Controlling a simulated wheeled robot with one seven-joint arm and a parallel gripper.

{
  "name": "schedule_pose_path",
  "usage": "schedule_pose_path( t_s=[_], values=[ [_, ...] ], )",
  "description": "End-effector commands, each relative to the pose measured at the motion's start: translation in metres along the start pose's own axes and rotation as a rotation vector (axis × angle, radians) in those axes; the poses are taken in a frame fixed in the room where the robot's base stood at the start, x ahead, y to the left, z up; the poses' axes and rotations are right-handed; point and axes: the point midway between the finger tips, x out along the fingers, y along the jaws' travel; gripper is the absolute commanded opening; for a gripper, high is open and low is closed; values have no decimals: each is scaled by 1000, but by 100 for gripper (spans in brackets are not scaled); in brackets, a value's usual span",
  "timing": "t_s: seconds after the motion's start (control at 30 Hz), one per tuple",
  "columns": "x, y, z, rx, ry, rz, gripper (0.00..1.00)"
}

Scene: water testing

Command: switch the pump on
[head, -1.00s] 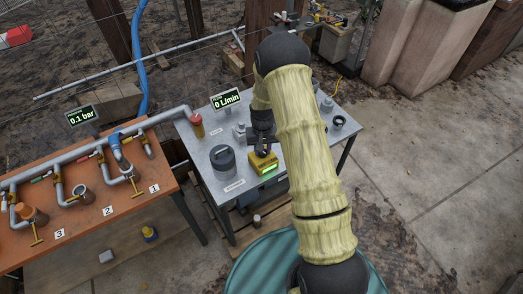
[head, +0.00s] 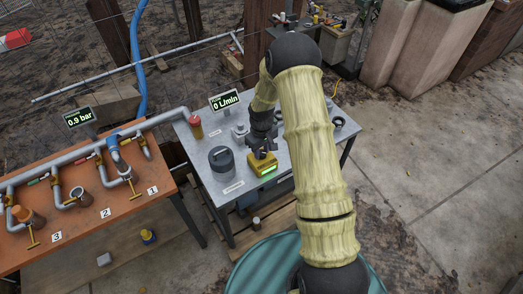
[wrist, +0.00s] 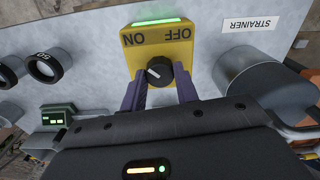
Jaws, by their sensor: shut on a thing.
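The pump switch is a yellow box (head: 262,163) on the grey metal table, with a lit green strip. In the wrist view the box (wrist: 158,47) reads ON at left and OFF at right, both upside down. Its round black knob (wrist: 159,71) has a white mark on its left part, the ON side. My gripper (head: 262,153) is at the box from above. In the wrist view its purple fingers (wrist: 160,80) are on either side of the knob, shut on it. The pressure display (head: 79,118) reads 0.9 bar. The flow display (head: 224,100) reads 0 L/min.
A dark grey strainer canister (head: 222,161) stands just left of the box; its label shows in the wrist view (wrist: 250,23). An orange bench (head: 120,207) with pipes and valves is at left. A teal barrel (head: 250,272) stands in front of the table.

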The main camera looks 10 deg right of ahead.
Motion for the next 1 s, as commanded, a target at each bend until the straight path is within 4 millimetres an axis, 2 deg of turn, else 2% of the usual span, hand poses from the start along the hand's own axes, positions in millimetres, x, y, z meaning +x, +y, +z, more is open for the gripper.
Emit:
schedule_pose_path(
  t_s=[0.23, 0.27, 0.37, 0.77, 1.0],
  values=[
    [-2, 1, -4, -1, 13, 3, 7],
    [-2, 1, -4, -1, 13, 3, 32],
    [-2, 0, -3, -1, 10, 2, 52],
    [-5, -1, -2, -1, 4, 0, 52],
    [-38, -1, -2, -1, 7, 1, 52]
  ],
)
